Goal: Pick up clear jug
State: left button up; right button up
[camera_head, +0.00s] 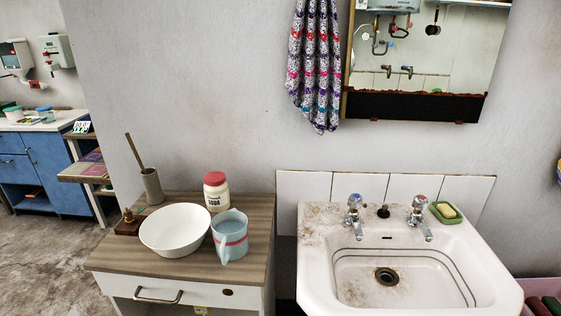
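A clear, bluish jug (230,236) with a red band stands upright on the wooden top of a small cabinet (250,262). Its handle faces the front, toward me. A white bowl (174,234) stands close by on its left, and a white jar with a red lid (216,190) stands behind it. I cannot tell whether the bowl and jug touch. Neither of my grippers shows in the head view.
A stained white sink (318,270) with two taps is right of the cabinet. A soap dish (446,212) sits on its rim. A brush in a holder (151,184) stands at the cabinet's back left. A patterned towel (315,65) and mirror (425,50) hang above.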

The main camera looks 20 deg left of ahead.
aim_at(230, 228)
jog(key=u, duration=1.25)
